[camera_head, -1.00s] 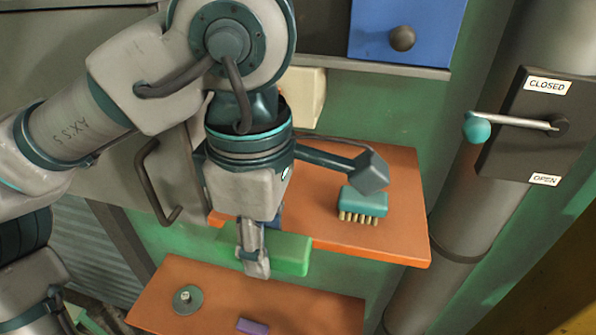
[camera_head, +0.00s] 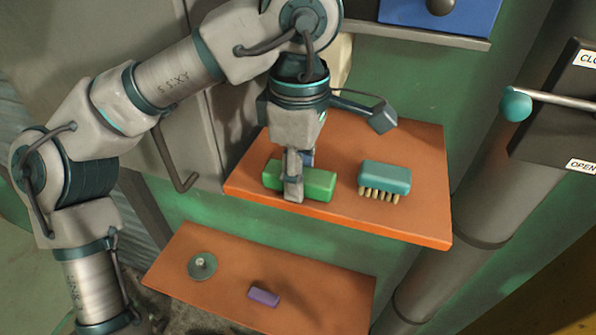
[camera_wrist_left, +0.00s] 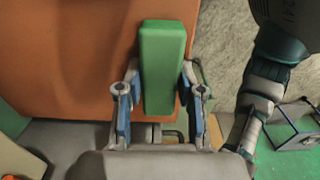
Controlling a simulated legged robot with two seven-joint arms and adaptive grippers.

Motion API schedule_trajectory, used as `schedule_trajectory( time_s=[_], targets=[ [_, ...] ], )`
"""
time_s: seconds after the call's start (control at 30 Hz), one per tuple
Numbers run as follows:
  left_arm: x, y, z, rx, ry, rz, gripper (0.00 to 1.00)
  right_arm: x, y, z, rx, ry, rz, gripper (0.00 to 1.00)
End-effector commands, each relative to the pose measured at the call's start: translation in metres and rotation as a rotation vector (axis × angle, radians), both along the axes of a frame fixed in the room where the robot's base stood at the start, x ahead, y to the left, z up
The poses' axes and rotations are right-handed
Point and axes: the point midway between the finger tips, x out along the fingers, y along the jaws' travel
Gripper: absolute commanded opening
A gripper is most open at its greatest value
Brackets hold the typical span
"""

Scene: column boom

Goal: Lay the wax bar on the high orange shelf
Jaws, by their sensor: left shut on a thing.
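The green wax bar (camera_head: 318,184) is held by my left gripper (camera_head: 294,180). The bar lies roughly level at the front left part of the high orange shelf (camera_head: 415,222). I cannot tell whether its underside touches the shelf. In the left wrist view the bar (camera_wrist_left: 162,65) sits between the two fingers of the left gripper (camera_wrist_left: 158,98), with the orange shelf surface (camera_wrist_left: 85,60) behind it. A finger hides part of the bar in the head view. My right gripper is not in view.
A teal brush (camera_head: 385,178) with pale bristles sits on the high shelf, right of the bar. A lower orange shelf (camera_head: 225,285) holds a round grey-green disc (camera_head: 202,266) and a purple block (camera_head: 264,297). A pipe and a lever (camera_head: 550,98) stand to the right.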

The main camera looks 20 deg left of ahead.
Motion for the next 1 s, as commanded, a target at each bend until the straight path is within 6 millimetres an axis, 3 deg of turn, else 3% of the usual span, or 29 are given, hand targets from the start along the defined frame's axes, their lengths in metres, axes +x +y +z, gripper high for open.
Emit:
schedule_trajectory(
  time_s=[0.07,0.1,0.2,0.57,0.83,1.0],
  targets=[
    [0.000,0.000,-0.003,0.000,0.000,-0.001,0.00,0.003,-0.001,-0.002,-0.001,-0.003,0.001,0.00],
    [0.000,0.001,-0.003,0.000,0.000,0.000,0.42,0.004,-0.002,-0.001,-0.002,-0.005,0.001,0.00],
    [0.000,0.002,-0.002,-0.001,0.000,0.000,0.62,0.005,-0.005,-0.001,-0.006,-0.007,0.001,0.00],
    [0.000,0.002,0.004,-0.002,-0.001,0.000,0.62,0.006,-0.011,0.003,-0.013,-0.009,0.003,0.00],
    [-0.001,0.001,0.054,0.001,-0.007,0.005,0.62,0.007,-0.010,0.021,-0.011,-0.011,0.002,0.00],
    [0.000,0.000,0.065,0.004,0.001,0.003,0.62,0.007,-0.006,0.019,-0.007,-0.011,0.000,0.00]
  ],
)
